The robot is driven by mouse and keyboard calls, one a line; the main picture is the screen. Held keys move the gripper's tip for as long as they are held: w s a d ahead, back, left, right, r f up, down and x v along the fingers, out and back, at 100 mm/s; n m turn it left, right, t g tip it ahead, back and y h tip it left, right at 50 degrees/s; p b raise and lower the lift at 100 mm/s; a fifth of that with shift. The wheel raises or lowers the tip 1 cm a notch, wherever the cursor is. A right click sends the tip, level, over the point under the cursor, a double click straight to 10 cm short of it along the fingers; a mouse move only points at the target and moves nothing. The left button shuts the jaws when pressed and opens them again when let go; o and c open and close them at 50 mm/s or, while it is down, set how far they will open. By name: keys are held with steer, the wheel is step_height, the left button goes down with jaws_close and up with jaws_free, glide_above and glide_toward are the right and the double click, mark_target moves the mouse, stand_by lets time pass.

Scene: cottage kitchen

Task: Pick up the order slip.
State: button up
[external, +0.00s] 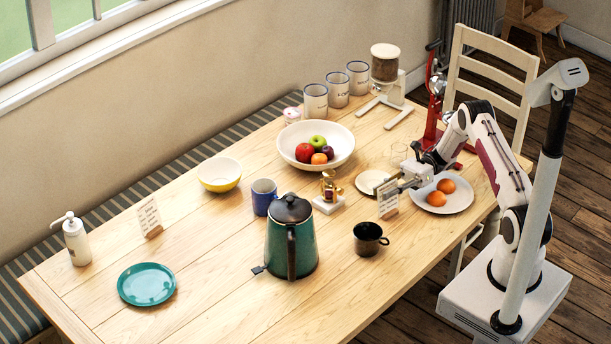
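Two white cards with dark lettering stand in small wooden holders. One card (388,197) is at the table's right side, left of the plate of oranges. The other card (148,213) stands far left, between the soap pump and the yellow bowl. The print is too small to tell which is the order slip. My gripper (397,184) is low over the table at the right card's upper edge. Its fingers are small and partly overlap the card, so I cannot tell whether they touch it or are open or shut.
A white plate with oranges (462,203) lies just right of the right card, under my arm. A small cream saucer (366,184), a brass-coloured object (329,188) and a black mug (368,246) are close by. A green kettle (277,254) stands further left.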

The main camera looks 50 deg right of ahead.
steer(key=shift+w+a, duration=0.2)
steer(key=shift+a, duration=0.8)
steer(key=shift+w+a, duration=0.15)
steer(key=shift+a, duration=0.8)
jaws_close()
